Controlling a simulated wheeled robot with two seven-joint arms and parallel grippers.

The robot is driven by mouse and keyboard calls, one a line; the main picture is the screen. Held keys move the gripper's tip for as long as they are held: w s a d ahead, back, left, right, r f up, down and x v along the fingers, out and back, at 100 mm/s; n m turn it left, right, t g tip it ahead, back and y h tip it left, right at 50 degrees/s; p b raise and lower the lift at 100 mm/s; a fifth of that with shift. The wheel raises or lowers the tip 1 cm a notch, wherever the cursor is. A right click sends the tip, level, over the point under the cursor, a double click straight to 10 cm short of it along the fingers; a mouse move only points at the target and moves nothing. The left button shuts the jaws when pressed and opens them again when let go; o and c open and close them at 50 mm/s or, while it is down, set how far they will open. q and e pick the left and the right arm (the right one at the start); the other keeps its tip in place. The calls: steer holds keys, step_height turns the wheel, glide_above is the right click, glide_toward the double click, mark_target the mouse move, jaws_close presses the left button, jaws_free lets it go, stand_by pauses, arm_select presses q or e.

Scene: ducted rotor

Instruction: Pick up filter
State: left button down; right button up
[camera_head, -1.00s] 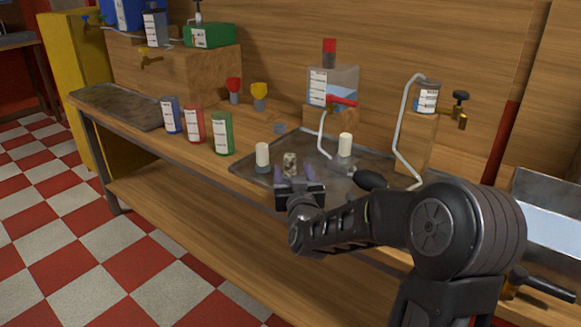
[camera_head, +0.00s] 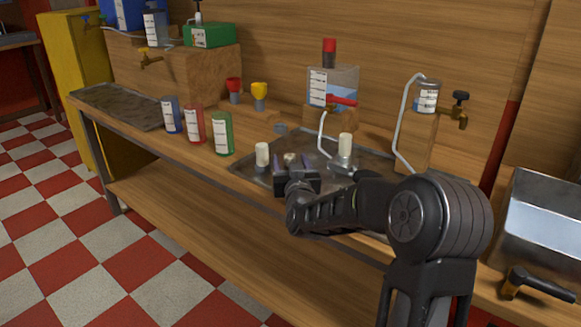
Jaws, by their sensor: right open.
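Three small cylinders stand on the dark metal tray (camera_head: 248,171). One has a white top (camera_head: 262,154) and stands left of my right gripper. Another has a white top (camera_head: 345,147) and stands to the right. A third, small mottled cylinder (camera_head: 289,158) shows between my right gripper's fingers, mostly hidden by them. I cannot tell for sure which is the filter. My right gripper (camera_head: 292,163) is open, its two purplish fingers on either side of the mottled cylinder. Contact cannot be made out. My left gripper is not in view.
Blue (camera_head: 171,114), red (camera_head: 194,124) and green (camera_head: 221,133) labelled beakers stand left of the tray. A clear container (camera_head: 334,86) with a red tap stands behind it. A wooden stand (camera_head: 415,140) with a bent tube is at the right. A metal basin (camera_head: 545,225) lies far right.

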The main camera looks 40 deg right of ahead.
steer(key=shift+c, duration=0.3)
jaws_close()
stand_by(0.3)
